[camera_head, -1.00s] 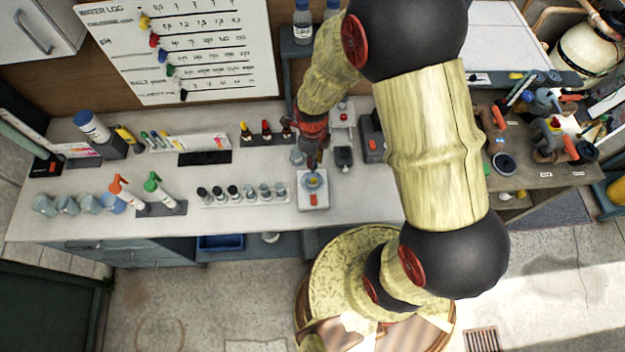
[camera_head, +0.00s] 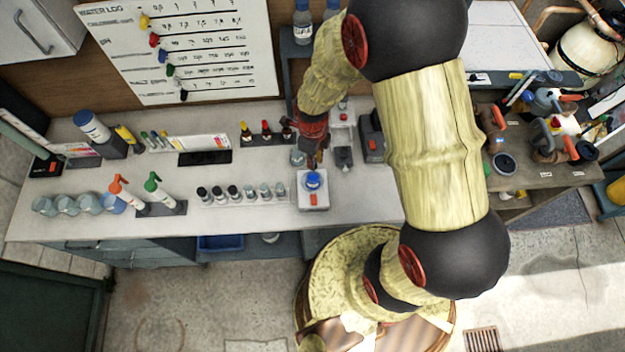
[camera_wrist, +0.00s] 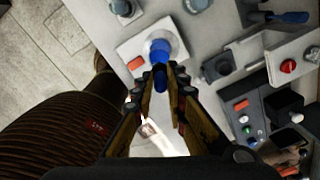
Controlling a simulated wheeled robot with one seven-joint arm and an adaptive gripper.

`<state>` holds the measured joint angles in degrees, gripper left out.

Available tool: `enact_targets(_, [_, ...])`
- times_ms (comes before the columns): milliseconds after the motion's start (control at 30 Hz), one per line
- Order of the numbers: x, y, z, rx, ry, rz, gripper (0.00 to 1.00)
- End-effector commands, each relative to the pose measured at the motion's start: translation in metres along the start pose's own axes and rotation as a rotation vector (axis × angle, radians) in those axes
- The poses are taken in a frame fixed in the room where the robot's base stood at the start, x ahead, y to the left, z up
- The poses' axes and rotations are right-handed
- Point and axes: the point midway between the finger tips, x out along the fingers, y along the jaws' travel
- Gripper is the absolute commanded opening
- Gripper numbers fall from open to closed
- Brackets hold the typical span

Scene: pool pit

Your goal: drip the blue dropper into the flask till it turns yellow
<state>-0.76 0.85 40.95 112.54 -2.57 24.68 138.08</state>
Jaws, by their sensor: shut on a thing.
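My gripper (camera_wrist: 163,92) is shut on the blue dropper (camera_wrist: 160,78), whose blue end shows between the fingertips in the wrist view. The flask (camera_wrist: 160,49) looks blue and stands on a white stirrer plate (camera_wrist: 128,52) with an orange-red switch, just beyond the fingertips. In the head view the flask (camera_head: 313,180) is also bright blue, on the plate (camera_head: 306,199). There my gripper (camera_head: 318,158) is just behind and above the flask. The dropper is hard to make out in that view. Whether its tip touches the flask cannot be told.
A rack of small vials (camera_head: 243,195) stands left of the plate. Behind it is a holder with dropper bottles (camera_head: 266,130). A grey instrument (camera_head: 343,152) and a dark box (camera_head: 371,140) stand to the right. Bench room in front of the plate is narrow.

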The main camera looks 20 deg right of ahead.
Motion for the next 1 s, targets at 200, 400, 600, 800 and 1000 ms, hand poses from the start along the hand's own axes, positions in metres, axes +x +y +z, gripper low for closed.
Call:
enact_targets(200, [0.0000, 0.0000, 0.0000, 0.000, 0.000, 0.000, 0.09])
enact_targets(400, [0.0000, 0.0000, 0.0000, 0.000, 0.000, 0.000, 0.09])
enact_targets(600, [0.0000, 0.0000, 0.0000, 0.000, 0.000, 0.000, 0.09])
enact_targets(800, [0.0000, 0.0000, 0.0000, 0.000, 0.000, 0.000, 0.14])
enact_targets(1000, [0.0000, 0.0000, 0.0000, 0.000, 0.000, 0.000, 0.02])
